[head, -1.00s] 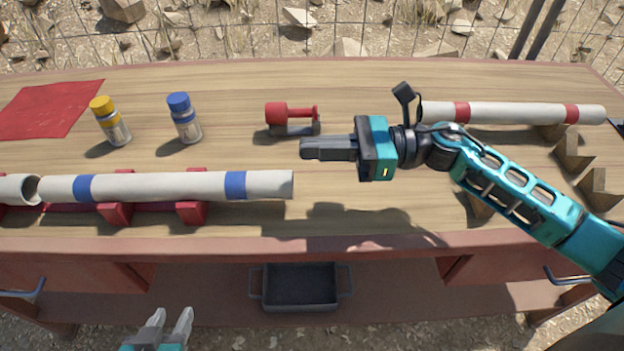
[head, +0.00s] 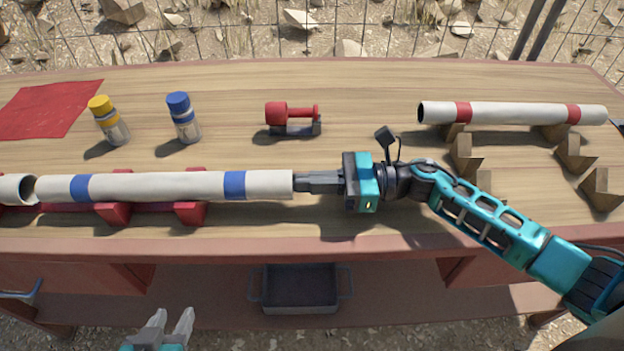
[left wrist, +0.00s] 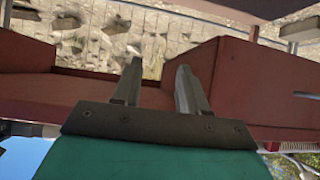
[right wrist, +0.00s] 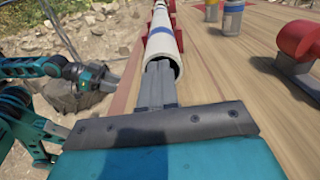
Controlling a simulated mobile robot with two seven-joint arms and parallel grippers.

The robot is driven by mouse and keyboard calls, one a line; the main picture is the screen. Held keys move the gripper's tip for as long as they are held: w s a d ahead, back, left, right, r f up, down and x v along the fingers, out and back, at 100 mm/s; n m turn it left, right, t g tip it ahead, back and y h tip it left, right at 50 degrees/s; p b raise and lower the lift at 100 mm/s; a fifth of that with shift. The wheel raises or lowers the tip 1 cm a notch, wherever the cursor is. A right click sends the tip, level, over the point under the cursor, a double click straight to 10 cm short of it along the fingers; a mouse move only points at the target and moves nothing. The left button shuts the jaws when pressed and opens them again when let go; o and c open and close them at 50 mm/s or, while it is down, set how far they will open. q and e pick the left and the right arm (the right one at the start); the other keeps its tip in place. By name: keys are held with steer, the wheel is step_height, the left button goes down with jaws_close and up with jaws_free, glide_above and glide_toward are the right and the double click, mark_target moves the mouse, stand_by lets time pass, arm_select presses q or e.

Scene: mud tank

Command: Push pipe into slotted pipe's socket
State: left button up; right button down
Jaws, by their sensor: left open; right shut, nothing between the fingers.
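The white pipe with two blue bands (head: 155,187) lies level on red cradles. Its left end is at the open mouth of the slotted pipe (head: 14,190), cut off by the left edge; I cannot tell how deep it sits. My right gripper (head: 298,181) is shut and empty, in line with the pipe, its tips at the right end. In the right wrist view the fingertips (right wrist: 159,68) meet or slightly enter the pipe's hollow end (right wrist: 164,45); exact contact is unclear. My left gripper (head: 172,325) is open and empty, low in front of the table; it also shows in the left wrist view (left wrist: 159,75).
A red-banded pipe (head: 515,113) rests on wooden blocks at the right. A yellow-capped bottle (head: 110,121), a blue-capped bottle (head: 184,118) and a red tool (head: 292,118) stand behind the blue-banded pipe. A grey bin (head: 300,290) is below the tabletop.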

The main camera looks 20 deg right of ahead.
mark_target(266, 184)
steer(key=b+x, duration=0.2)
steer(key=x, duration=0.4)
steer(key=shift+w+a+f, duration=0.1)
steer(key=shift+a, duration=0.6)
arm_select(q)
steer(key=shift+w+d+f, duration=0.25)
steer(key=shift+d, duration=0.35)
steer(key=shift+a+f, duration=0.1)
steer(key=shift+a, duration=0.05)
